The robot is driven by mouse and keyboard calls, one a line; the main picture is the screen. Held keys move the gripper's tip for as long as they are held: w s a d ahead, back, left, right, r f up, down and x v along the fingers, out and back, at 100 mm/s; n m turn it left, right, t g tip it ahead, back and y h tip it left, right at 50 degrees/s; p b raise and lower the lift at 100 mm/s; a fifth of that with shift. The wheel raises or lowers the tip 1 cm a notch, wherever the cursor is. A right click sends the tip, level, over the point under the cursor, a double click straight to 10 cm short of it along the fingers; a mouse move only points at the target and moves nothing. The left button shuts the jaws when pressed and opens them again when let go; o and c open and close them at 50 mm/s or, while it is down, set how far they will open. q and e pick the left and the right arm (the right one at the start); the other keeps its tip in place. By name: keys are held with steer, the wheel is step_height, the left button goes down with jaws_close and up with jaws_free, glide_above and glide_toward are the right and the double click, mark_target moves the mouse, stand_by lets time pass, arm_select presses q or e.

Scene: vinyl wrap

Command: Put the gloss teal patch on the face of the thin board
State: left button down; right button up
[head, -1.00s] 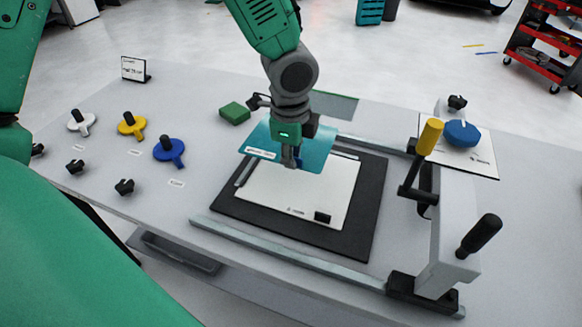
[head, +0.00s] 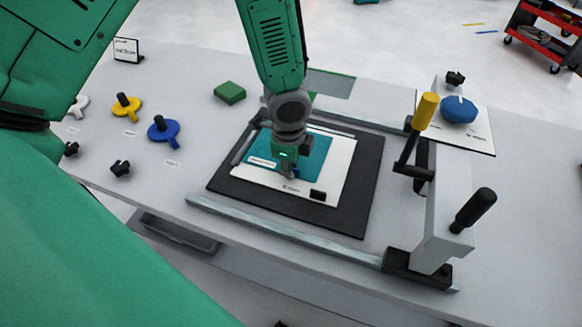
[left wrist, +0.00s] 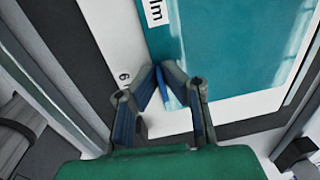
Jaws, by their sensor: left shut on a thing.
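The gloss teal patch (head: 317,151) is a flat shiny sheet with a white label, and it also shows in the left wrist view (left wrist: 240,45). It lies over the white thin board (head: 334,176), flat on it or just above it; I cannot tell which. The board rests on a black mat (head: 362,200) and also shows in the left wrist view (left wrist: 110,35). My left gripper (head: 288,173) is over the board, its fingertips (left wrist: 160,76) shut on the patch's near edge. My right gripper is not in view.
A clamp-like frame with a yellow-topped handle (head: 426,110) and a black handle (head: 473,210) stands right of the mat. Rails (head: 285,234) run along the mat. A green block (head: 229,93) and blue (head: 163,130) and yellow (head: 126,105) knobbed discs lie on the left.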

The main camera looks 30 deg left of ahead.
arm_select(q)
steer(key=c, duration=2.1)
jaws_free()
steer(key=shift+d+f, duration=0.1)
steer(key=shift+d, duration=0.3)
steer(key=o, duration=0.4)
steer(key=shift+d, duration=0.2)
steer(key=shift+a+r, duration=0.2)
steer(key=shift+a, duration=0.1)
steer(key=shift+a+r, duration=0.1)
steer(key=shift+r, duration=0.3)
steer(key=r, duration=0.7)
steer(key=s+r+p, duration=0.1)
steer(key=r, duration=0.3)
steer(key=shift+d+r, duration=0.1)
steer(key=shift+d, duration=0.15)
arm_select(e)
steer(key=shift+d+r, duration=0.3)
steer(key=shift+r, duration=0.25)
arm_select(q)
steer(key=shift+a, duration=0.15)
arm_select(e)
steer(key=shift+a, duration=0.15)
